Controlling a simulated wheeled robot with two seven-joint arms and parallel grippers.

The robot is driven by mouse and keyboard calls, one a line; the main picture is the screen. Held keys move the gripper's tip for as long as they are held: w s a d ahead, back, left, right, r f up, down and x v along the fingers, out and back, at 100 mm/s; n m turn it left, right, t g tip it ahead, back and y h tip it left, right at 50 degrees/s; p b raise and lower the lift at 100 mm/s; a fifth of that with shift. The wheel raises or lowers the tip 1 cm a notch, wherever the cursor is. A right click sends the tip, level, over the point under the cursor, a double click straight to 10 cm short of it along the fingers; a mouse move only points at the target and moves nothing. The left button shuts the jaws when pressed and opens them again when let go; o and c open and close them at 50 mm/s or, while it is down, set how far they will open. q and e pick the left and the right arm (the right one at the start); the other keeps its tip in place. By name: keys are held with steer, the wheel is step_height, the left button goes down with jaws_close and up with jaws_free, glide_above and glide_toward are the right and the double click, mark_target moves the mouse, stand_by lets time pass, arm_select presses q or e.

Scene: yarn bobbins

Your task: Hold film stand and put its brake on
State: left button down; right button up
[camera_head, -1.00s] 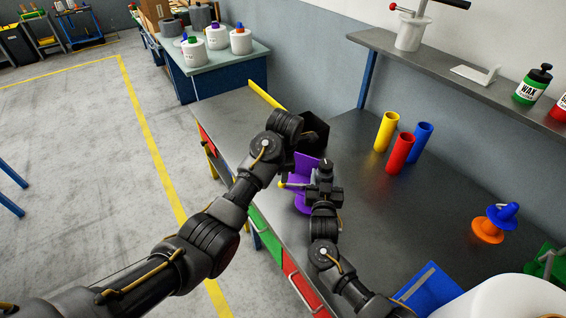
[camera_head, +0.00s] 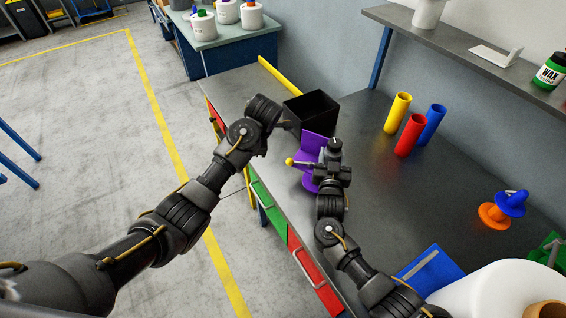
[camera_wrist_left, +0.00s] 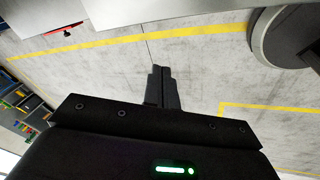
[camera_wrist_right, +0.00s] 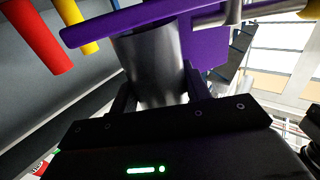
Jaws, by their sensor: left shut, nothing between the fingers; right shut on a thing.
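The film stand (camera_head: 314,143) is purple with a metal column, and stands upright on the grey workbench. Its brake lever, tipped with a yellow knob (camera_head: 290,161), sticks out to the left over the bench's front edge. My right gripper (camera_wrist_right: 160,92) is shut around the metal column (camera_wrist_right: 152,65), under the purple plate (camera_wrist_right: 150,22). My left gripper (camera_wrist_left: 163,85) is shut and empty, with floor below it in the left wrist view. In the head view the left wrist (camera_head: 264,110) is above and left of the stand, apart from the knob; its fingertips are hard to make out.
A black open box (camera_head: 312,108) stands just behind the stand. Yellow (camera_head: 397,112), red (camera_head: 410,135) and blue (camera_head: 433,123) tubes stand to the right.

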mark_target(303, 163)
arm_select(q)
steer(key=a+f+m+t, duration=0.2)
steer(key=a+m+t, duration=0.6)
steer(key=m, duration=1.3)
steer(key=s+d+n+g+h, duration=0.1)
steer(key=s+d+n+h, duration=0.45)
steer(key=n, duration=0.95)
steer(key=s+d+n+g+h, duration=0.1)
steer(key=s+d+n+h, duration=0.4)
steer(key=n, duration=1)
steer(key=w+d+f+y, duration=0.1)
steer(key=w+d+f, duration=0.4)
steer(key=w, duration=0.4)
steer(key=shift+w+d+f, duration=0.15)
steer(key=shift+d, duration=0.25)
